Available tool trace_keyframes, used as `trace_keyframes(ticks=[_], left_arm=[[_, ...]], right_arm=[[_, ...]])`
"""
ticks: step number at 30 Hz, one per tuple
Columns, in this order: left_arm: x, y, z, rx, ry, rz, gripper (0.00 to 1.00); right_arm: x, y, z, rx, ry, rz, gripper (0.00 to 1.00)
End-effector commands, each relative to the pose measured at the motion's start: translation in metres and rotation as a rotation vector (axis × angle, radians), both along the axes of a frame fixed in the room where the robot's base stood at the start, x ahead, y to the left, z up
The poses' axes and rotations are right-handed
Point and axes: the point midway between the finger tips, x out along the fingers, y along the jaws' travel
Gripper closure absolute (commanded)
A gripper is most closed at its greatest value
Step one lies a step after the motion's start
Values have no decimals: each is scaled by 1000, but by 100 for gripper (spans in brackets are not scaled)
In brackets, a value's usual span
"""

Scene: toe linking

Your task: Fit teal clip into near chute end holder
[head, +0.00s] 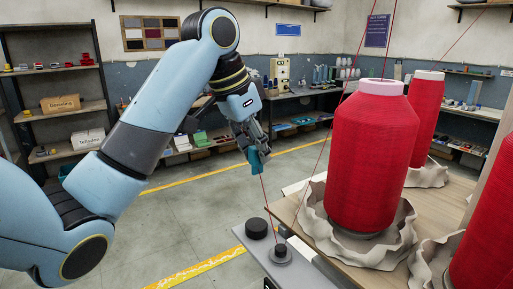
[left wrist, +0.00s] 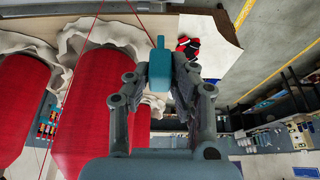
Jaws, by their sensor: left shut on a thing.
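My left gripper (head: 254,140) hangs in the air left of the red thread cones and is shut on the teal clip (head: 259,160). In the left wrist view the teal clip (left wrist: 160,68) stands upright between the two fingers of the gripper (left wrist: 160,85). The clip touches nothing else that I can see. I cannot make out the near chute end holder in either view. My right gripper is not in view.
A large red thread cone (head: 370,150) stands in crumpled wrapping on a wooden table (head: 290,212). Thin red threads run upward. Shelves (head: 65,150) line the walls; the floor between is clear.

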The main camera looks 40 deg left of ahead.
Motion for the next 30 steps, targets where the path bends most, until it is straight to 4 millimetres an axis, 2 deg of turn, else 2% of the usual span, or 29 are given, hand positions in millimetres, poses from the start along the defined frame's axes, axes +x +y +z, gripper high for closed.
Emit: trace_keyframes(ticks=[16, 30], left_arm=[[-1, 0, -59, 0, 2, 1, 100], [-1, 0, -106, 0, 2, 1, 100]], right_arm=[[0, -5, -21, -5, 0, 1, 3], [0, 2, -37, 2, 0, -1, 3]])
